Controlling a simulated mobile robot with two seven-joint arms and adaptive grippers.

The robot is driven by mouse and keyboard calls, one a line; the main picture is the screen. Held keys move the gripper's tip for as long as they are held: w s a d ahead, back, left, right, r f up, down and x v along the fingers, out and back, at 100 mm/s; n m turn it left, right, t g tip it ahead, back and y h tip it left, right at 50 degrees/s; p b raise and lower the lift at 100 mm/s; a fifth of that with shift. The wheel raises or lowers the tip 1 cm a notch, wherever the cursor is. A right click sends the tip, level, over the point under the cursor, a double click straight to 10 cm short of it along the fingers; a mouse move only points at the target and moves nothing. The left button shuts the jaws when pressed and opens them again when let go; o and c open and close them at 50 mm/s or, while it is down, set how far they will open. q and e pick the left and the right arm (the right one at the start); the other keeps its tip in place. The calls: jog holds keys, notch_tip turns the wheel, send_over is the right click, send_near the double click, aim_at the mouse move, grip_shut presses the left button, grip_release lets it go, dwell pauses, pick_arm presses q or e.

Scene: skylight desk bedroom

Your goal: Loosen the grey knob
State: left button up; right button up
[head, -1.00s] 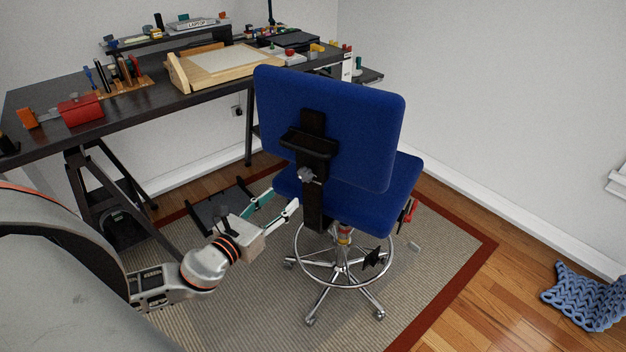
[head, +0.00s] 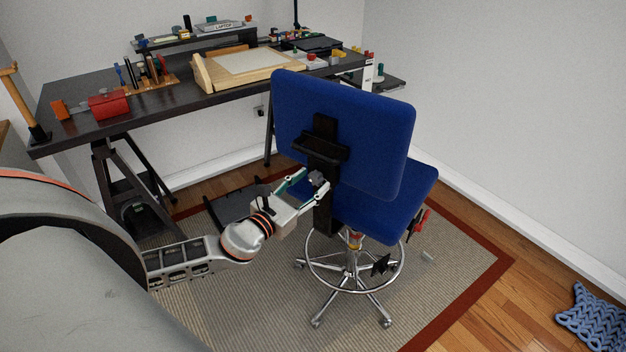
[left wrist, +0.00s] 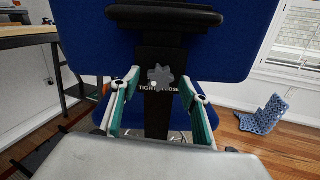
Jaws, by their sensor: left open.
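The grey knob (head: 317,179) is on the black upright (head: 325,212) at the back of the blue desk chair (head: 345,130). In the left wrist view the lobed knob (left wrist: 160,76) sits near the middle, with partly covered white lettering on the upright just below it. My left gripper (head: 316,182) is open. Its two fingers (left wrist: 160,88) point at the chair, one to each side of the knob in the picture. I cannot tell whether they reach as far as the knob; no contact shows. My right gripper is not in view.
A dark desk (head: 190,95) with a red box (head: 109,104) and a wooden drawing board (head: 245,68) stands behind the chair. The chair has a chrome foot ring and wheeled base on a striped rug (head: 270,310). A blue knitted item (head: 592,320) lies at the lower right.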

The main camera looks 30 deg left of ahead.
pick_arm(q)
jog(key=shift+w, duration=0.7)
jog(key=c, duration=1.1)
